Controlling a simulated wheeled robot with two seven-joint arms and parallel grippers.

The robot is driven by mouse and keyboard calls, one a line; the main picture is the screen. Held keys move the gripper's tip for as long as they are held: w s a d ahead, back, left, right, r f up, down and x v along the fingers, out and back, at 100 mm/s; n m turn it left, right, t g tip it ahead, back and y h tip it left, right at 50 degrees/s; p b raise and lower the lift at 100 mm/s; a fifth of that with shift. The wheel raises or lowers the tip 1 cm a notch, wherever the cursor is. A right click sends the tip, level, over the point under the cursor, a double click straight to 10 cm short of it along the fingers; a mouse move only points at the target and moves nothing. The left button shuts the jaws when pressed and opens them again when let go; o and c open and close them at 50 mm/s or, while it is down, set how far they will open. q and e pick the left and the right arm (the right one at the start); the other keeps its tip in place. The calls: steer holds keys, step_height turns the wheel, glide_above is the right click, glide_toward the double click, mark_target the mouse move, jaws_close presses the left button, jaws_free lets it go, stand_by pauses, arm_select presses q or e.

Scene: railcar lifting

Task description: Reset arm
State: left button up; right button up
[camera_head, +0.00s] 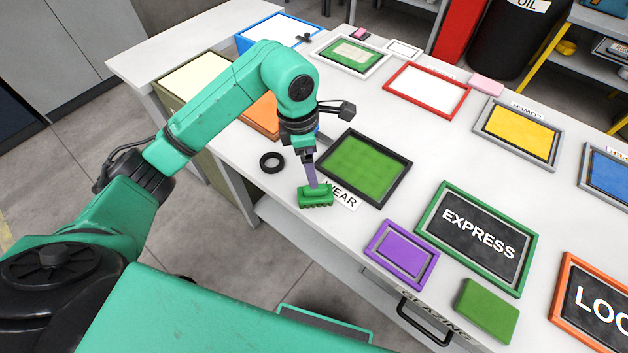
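My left gripper (311,170) points down over the white table, left of the green panel in a black frame (363,168) beside the "WEAR" label (341,194). A small green block with a ridged lower edge (316,198) is directly at its tip. The fingers are seen side-on, so I cannot tell whether they grip the block or only touch it, nor whether the block rests on the table. My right gripper is not in view.
A black ring (271,162) lies left of the gripper. To the right are a purple frame (401,254), the "EXPRESS" frame (476,239) and a green block (487,310).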

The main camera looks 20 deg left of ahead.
arm_select(q)
steer(key=shift+a+r, duration=0.1)
steer(key=shift+r, duration=0.6)
